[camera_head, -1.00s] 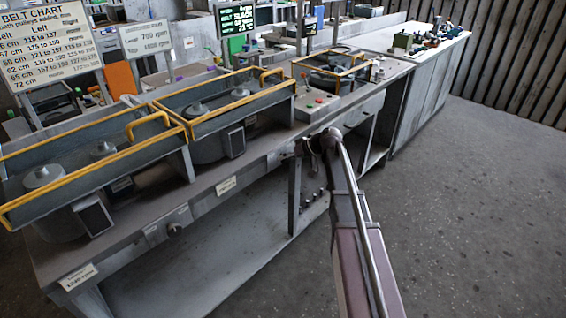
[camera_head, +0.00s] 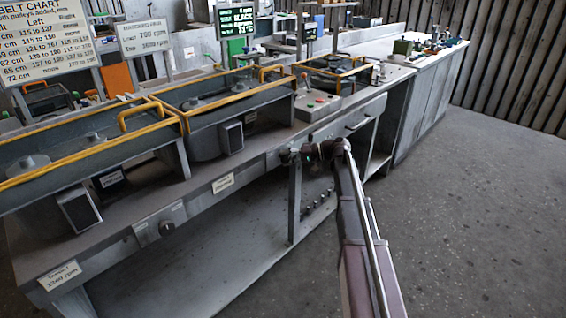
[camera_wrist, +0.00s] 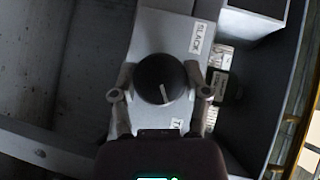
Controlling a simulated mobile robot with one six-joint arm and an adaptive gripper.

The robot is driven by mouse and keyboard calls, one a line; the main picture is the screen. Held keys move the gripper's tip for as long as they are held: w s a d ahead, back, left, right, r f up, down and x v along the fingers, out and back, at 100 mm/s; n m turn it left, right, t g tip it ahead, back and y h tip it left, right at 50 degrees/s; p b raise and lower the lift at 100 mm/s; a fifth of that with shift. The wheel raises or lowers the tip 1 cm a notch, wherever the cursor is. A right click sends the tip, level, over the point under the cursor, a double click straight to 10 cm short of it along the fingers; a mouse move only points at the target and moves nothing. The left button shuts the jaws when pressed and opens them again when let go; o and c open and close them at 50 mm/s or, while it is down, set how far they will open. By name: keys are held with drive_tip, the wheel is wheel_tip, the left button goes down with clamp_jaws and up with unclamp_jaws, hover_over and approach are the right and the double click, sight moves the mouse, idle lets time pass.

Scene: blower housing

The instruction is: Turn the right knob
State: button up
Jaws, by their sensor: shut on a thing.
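The right knob (camera_wrist: 153,80) is round and black with a pale pointer line. In the wrist view it sits on a grey panel (camera_wrist: 168,30), with the pointer toward the bottom of the picture. A label reading SLACK is at its upper right, and another label, partly hidden, is below it. My gripper (camera_wrist: 160,94) has one finger on each side of the knob and is shut on it. The left knob (camera_head: 167,228) is farther left on the same front.
The bench (camera_head: 225,165) carries yellow-railed housings (camera_head: 215,105) and a small control box (camera_head: 316,105). A green-lettered display (camera_head: 236,21) and white chart boards stand behind. Below is a lower shelf (camera_head: 200,265). The floor (camera_head: 480,210) at the right is clear.

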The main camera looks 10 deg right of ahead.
drive_tip(key=shift+s+d, duration=0.1)
idle(0.3)
drive_tip(key=o, duration=1.2)
drive_tip(key=shift+c, duration=0.2)
